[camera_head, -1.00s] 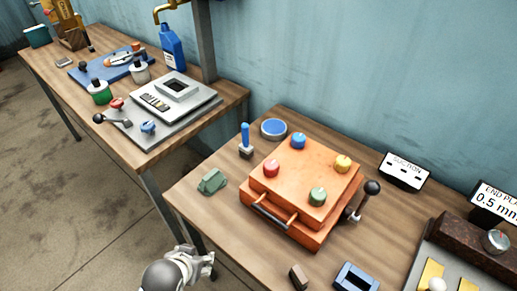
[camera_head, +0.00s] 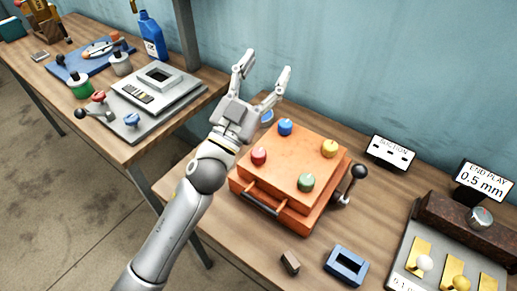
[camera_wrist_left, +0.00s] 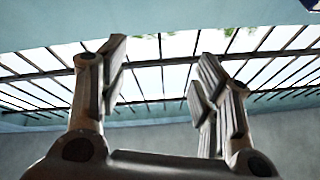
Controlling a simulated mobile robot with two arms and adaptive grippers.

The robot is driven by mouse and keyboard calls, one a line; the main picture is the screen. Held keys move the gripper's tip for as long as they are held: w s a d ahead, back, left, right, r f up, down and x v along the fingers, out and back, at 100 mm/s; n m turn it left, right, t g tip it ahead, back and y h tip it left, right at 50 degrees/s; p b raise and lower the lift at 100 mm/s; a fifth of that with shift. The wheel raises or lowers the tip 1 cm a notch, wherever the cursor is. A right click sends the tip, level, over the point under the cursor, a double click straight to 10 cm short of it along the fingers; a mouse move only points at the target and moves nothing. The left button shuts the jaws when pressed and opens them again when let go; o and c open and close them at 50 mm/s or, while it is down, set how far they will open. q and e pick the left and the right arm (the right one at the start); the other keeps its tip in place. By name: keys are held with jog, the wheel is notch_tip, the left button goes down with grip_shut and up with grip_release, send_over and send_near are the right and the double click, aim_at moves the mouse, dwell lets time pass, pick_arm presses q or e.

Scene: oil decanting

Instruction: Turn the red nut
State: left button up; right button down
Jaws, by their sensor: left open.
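The red nut (camera_head: 259,156) is a small round knob at the left corner of the orange box top (camera_head: 290,165) in the head view. A blue nut (camera_head: 285,127), a yellow nut (camera_head: 329,148) and a green nut (camera_head: 306,182) sit at the other corners. My left gripper (camera_head: 266,76) is open and empty, fingers pointing up, above and behind the box's left side. The left wrist view shows its two spread fingers (camera_wrist_left: 155,85) against a barred window, with no nut in sight. My right gripper is not in view.
A black-knobbed lever (camera_head: 359,172) stands at the box's right side. A blue frame (camera_head: 347,264) and a small brown block (camera_head: 290,262) lie in front. A suction sign (camera_head: 391,152) stands behind. Another table with a grey plate (camera_head: 165,100) is at the left.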

pick_arm(q)
jog(key=s+d+r+m+g+h, duration=0.4)
jog(key=s+d+m+g+h, duration=0.1)
jog(key=d+m+g+h, duration=0.45)
jog(key=s+d+f+m+g+y, duration=0.3)
jog(key=s+d+m+g, duration=0.35)
jog(key=m+g, duration=0.5)
jog(key=n+t+y, duration=0.1)
jog(key=n+y, duration=0.2)
jog(key=y, duration=1.7)
send_over(259, 152)
notch_tip(259, 152, down, 12)
notch_tip(259, 152, down, 10)
jog(key=p, duration=0.3)
jog(key=shift+r, duration=0.25)
jog(key=shift+f, duration=0.45)
jog(key=shift+c, duration=0.5)
